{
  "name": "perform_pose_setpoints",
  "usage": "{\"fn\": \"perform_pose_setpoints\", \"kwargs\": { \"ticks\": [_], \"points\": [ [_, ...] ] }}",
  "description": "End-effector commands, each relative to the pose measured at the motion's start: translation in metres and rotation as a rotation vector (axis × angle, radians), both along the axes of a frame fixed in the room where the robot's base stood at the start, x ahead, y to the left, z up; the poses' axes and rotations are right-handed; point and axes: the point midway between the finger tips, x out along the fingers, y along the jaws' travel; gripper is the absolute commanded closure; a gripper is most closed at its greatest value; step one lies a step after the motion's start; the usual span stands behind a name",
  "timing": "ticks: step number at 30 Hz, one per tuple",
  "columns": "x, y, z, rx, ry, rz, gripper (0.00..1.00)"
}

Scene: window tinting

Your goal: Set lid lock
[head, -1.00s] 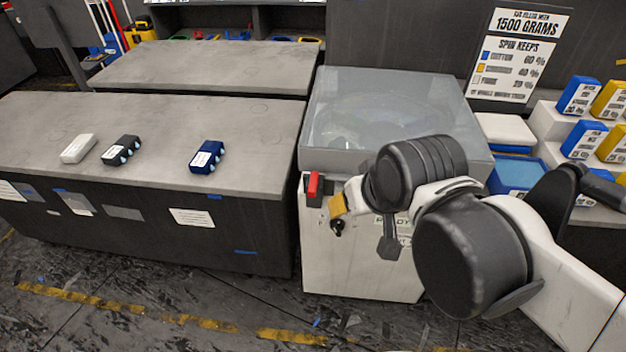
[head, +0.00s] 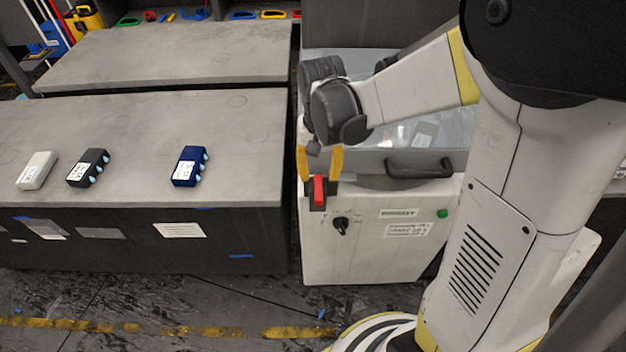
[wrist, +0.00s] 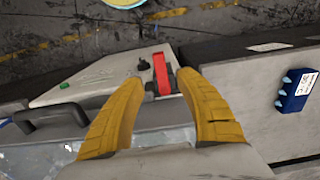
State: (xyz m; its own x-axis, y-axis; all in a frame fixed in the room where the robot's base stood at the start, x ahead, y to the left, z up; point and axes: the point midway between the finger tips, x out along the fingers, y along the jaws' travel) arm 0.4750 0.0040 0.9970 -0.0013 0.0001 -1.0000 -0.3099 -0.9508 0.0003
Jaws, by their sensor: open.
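The lid lock is a red lever (head: 318,191) in a dark bracket at the front left top edge of the white machine (head: 330,250). It also shows in the wrist view (wrist: 161,74), just beyond and between my fingertips. My gripper (head: 320,160) has yellow fingers, open and empty, pointing down just above the red lever. In the wrist view the fingers (wrist: 165,78) stand apart on either side of the lever, with no clear contact. The clear lid (head: 440,125) is down, partly hidden by my arm, with a dark handle (head: 418,167) at its front.
A black knob (head: 341,226) and a green button (head: 442,213) are on the machine's front. A grey bench (head: 240,130) to the left holds a white, a black and a blue cartridge (head: 188,166). The floor in front is clear.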

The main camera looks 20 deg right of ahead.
Motion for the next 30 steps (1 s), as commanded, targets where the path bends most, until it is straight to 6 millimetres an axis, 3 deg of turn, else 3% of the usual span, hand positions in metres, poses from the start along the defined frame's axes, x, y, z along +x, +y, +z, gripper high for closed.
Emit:
{"fn": "perform_pose_setpoints", "kwargs": {
  "ticks": [3,9,15,23,24,28,30],
  "points": [
    [0.001,0.000,-0.030,0.000,-0.001,0.000,0.59],
    [0.001,0.000,-0.064,0.001,-0.001,0.001,0.59],
    [0.000,0.000,-0.078,0.000,-0.002,0.001,0.59],
    [0.000,0.000,-0.078,0.000,-0.002,0.001,0.59],
    [0.000,0.000,-0.078,0.000,-0.002,0.001,0.63],
    [0.000,0.000,-0.078,0.000,-0.002,0.001,1.00],
    [0.000,0.000,-0.078,0.000,-0.002,0.001,1.00]
  ]
}}
